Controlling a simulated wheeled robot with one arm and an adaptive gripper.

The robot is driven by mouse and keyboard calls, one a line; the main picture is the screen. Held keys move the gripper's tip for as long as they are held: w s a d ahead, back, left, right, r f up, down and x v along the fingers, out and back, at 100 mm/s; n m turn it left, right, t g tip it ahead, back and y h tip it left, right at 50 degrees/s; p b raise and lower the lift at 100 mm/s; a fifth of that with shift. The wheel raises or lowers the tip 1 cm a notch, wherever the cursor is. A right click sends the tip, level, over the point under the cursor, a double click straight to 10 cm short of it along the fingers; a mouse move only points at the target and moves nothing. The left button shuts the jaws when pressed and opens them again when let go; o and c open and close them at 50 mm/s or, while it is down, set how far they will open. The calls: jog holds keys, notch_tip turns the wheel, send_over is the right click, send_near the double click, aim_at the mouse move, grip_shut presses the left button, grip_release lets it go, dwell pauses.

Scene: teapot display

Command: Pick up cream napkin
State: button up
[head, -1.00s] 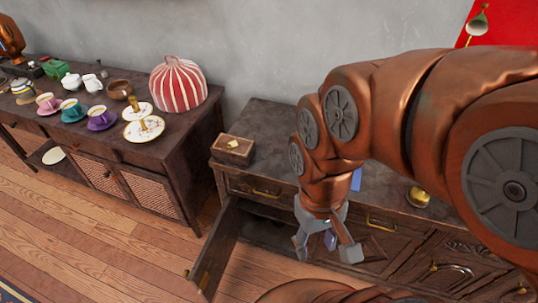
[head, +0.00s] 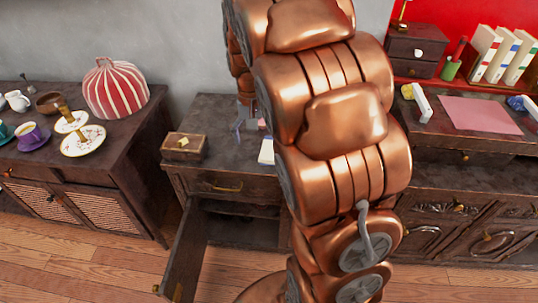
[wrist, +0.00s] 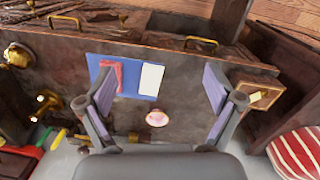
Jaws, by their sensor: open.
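A flat pale rectangle (wrist: 151,79), which looks like the cream napkin, lies on a blue mat (wrist: 136,92) on the dark dresser top. A red item (wrist: 117,72) lies beside it on the mat. In the head view the pale rectangle (head: 266,151) shows partly behind my arm. My gripper (wrist: 158,97) is open and empty above the dresser, its two fingers wide apart. The mat and pale rectangle lie beyond the fingertips in the wrist view. The gripper is mostly hidden behind my arm in the head view.
A round pinkish item (wrist: 157,117) sits between the fingers. A wooden box (head: 184,146) stands on the dresser. Brass items (wrist: 47,100) stand at the left of the wrist view. A striped red dome (head: 115,90) is on the neighbouring sideboard.

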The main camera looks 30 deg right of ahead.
aim_at(269, 149)
jog(key=w+d+f+m+b, duration=0.1)
jog(key=w+d+f, duration=0.3)
jog(key=w+d+f+m+b, duration=0.1)
jog(key=w+d+f, duration=0.3)
jog(key=w+d+f+b, duration=0.1)
jog(key=w+d+f, duration=0.3)
jog(key=f, duration=0.1)
jog(key=shift+w+d+f+m+t, duration=0.1)
jog(key=shift+w+m+t, duration=0.2)
jog(key=shift+m+t, duration=0.1)
jog(key=shift+s+d+f+p, duration=0.1)
jog(key=shift+f+p, duration=0.15)
jog(key=shift+f, duration=1.75)
jog(key=shift+d+f+p, duration=0.1)
jog(key=shift+f+p, duration=0.15)
jog(key=shift+f, duration=1.7)
jog(key=shift+c, duration=0.3)
jog(key=c, duration=1.2)
